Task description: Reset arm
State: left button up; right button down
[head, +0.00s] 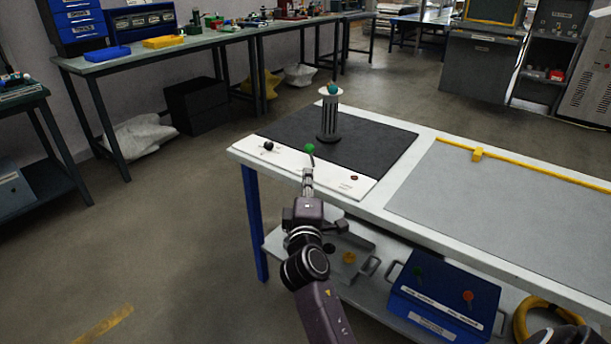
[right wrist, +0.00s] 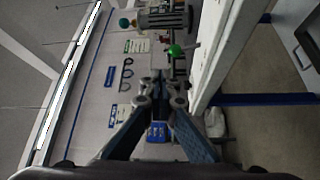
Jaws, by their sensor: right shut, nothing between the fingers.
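My right gripper (head: 308,182) is shut and empty at the near edge of the workbench. In the right wrist view its two fingers (right wrist: 160,88) meet at the tips. A green knob (head: 310,148) on a thin dark stem is just beyond the fingertips; it also shows in the right wrist view (right wrist: 175,50). I cannot tell whether the fingers touch the stem. A grey ribbed pump tube (head: 329,122) with a white top stands upright on a dark mat (head: 380,145), and a teal ball (head: 333,88) is at its top. My left gripper is not in view.
A yellow rail (head: 530,167) crosses the bench's right part. A blue box (head: 440,300) and a grey tray (head: 347,243) are on the lower shelf. The floor at left is clear.

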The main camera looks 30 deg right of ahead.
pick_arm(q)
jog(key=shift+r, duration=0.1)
pick_arm(e)
jog(key=shift+f, duration=0.1)
